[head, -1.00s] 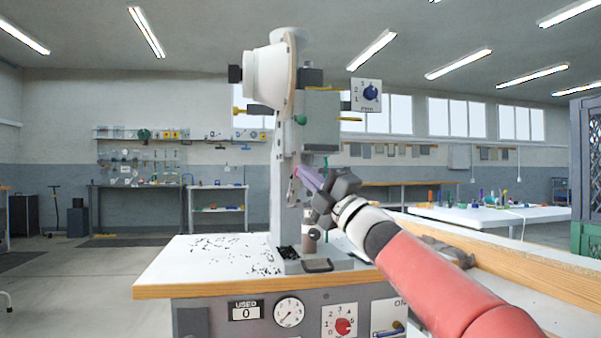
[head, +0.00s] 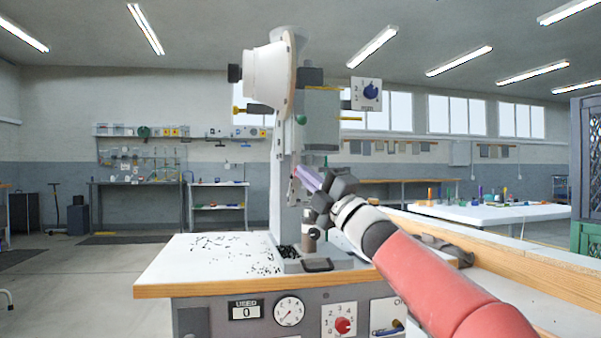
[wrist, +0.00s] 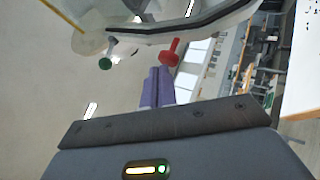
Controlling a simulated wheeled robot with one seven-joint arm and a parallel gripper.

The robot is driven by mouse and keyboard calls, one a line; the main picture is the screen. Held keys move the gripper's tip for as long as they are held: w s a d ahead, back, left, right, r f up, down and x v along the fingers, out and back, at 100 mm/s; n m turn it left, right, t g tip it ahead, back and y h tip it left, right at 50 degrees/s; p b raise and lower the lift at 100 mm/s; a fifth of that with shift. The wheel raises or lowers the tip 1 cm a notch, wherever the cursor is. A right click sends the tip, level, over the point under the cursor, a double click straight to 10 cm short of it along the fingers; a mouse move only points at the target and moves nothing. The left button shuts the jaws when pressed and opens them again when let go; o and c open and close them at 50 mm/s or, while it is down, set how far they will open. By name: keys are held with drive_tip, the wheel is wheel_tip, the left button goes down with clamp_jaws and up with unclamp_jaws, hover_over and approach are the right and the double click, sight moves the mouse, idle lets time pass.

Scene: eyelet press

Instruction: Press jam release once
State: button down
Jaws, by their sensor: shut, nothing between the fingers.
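The eyelet press (head: 320,125) stands upright on a white-topped bench. A red knob on a short stem (wrist: 170,52) shows in the wrist view; its red also shows faintly on the press column in the head view (head: 293,172). No label marks it as the jam release. A green knob (wrist: 105,63) sits left of it and shows on the press head in the head view (head: 301,119). My gripper (head: 299,171) has its purple fingers shut and empty, pointing at the red knob. The fingertips (wrist: 159,72) lie right by it; I cannot tell whether they touch.
The bench top (head: 165,265) carries scattered dark bits left of the press. The bench front has a USED counter (head: 246,311) reading 0, a gauge (head: 289,311) and a red dial (head: 343,326). A wooden ledge (head: 500,255) runs along the right under my arm.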

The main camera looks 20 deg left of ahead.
drive_tip(key=shift+w+a, duration=0.2)
drive_tip(key=shift+w, duration=0.1)
idle(0.5)
drive_tip(key=shift+s+d+b, duration=0.65)
drive_tip(key=shift+s+b, duration=0.1)
drive_tip(key=shift+s, duration=0.25)
drive_tip(key=shift+s+d+b, duration=0.45)
drive_tip(key=shift+s+b, duration=0.1)
drive_tip(key=shift+s, duration=0.15)
drive_tip(key=shift+s+d+b, duration=0.4)
drive_tip(key=shift+s+b, duration=0.1)
drive_tip(key=shift+s, duration=0.25)
drive_tip(key=shift+s+d+b, duration=0.45)
drive_tip(key=shift+s+b, duration=0.1)
drive_tip(key=shift+s, duration=0.15)
